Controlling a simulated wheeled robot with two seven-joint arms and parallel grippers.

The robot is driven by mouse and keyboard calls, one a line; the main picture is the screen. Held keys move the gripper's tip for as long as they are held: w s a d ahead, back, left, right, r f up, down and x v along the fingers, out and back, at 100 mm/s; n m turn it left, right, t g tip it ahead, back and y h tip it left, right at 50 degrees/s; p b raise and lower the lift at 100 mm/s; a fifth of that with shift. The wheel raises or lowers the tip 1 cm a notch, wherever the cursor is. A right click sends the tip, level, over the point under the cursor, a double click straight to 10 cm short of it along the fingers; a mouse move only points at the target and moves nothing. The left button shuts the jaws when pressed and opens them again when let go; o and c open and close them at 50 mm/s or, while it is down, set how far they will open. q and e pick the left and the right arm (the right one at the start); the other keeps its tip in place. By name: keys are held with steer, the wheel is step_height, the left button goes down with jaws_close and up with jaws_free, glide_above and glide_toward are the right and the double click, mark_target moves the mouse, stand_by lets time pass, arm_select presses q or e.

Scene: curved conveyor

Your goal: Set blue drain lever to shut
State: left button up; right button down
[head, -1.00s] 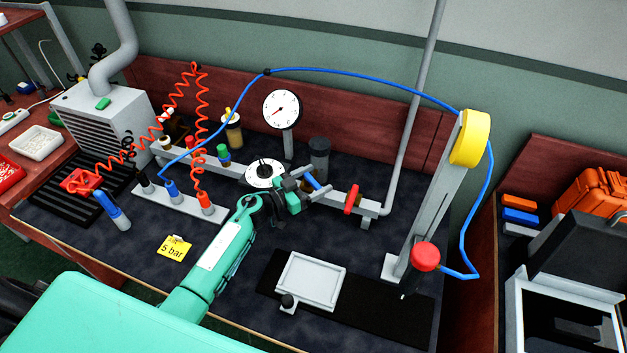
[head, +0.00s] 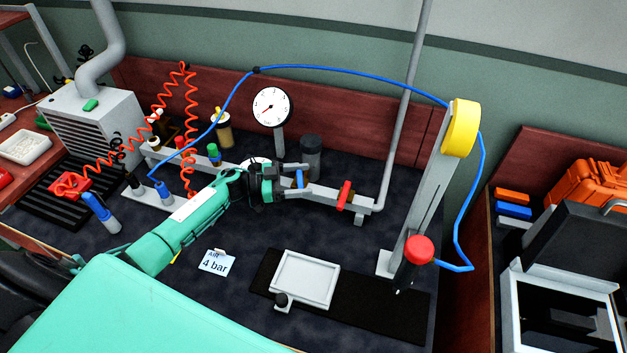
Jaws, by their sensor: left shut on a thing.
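The blue drain lever (head: 299,179) sits on the grey pipe (head: 323,196), left of a red lever (head: 345,195). It stands nearly upright in the picture, across the pipe's run. My left gripper (head: 291,180) reaches over the bench from the left. Its dark fingers are shut on the blue lever and cover part of it. The round white gauge (head: 271,107) stands behind the pipe; its reading is too small to tell. My right gripper is not in view.
A white card reading 4 bar (head: 216,262) lies in front of my arm. A white tray (head: 304,280) lies on a black mat to the right. A grey post with a yellow wheel (head: 460,128) stands at right. A blue hose (head: 350,73) arches overhead.

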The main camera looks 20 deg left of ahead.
mark_target(299, 179)
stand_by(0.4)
arm_select(q)
steer(key=o, duration=1.4)
steer(key=shift+r, duration=0.1)
step_height(299, 179, up, 20)
steer(key=b, duration=0.1)
steer(key=shift+a, duration=0.1)
